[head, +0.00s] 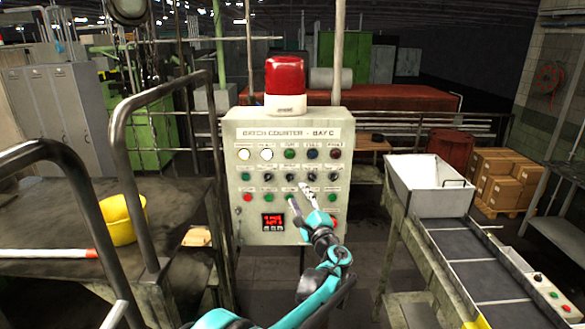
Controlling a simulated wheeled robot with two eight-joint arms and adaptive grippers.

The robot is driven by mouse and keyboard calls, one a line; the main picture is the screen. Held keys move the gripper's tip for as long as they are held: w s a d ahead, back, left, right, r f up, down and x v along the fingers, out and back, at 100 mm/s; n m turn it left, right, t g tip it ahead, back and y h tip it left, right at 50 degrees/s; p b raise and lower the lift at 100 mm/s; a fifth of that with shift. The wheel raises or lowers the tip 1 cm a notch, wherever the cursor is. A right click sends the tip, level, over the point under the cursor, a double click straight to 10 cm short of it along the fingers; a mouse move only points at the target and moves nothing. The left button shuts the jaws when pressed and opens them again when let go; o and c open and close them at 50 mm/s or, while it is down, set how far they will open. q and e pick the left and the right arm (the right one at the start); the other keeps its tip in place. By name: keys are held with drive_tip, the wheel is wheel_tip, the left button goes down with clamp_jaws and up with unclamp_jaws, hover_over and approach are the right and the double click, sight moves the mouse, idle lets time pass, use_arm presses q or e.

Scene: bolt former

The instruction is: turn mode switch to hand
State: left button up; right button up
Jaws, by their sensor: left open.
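The grey control panel (295,131), headed "BATCH COUNTER - BAY C", stands upright in front of me. A row of dark rotary switches (267,177) crosses its middle. Their small labels are too blurred to read, so I cannot tell which one is the mode switch. My left gripper (301,195) is open at the panel's lower middle, with its two fingers spread below and around the middle-right of the switch row. It hides some of the lower controls. I cannot tell whether a finger touches a switch. My right gripper is not in view.
A red beacon (285,82) tops the panel, with lamps above the switches and a red display (273,222) below. A dark table with rails and a yellow bucket (122,219) stands left. A conveyor (470,262) with a white hopper (430,185) stands right.

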sight(291, 180)
use_arm(q)
drive_tip(key=p+x, duration=0.1)
drive_tip(key=x, duration=0.6)
drive_tip(key=shift+w, duration=0.45)
clamp_jaws()
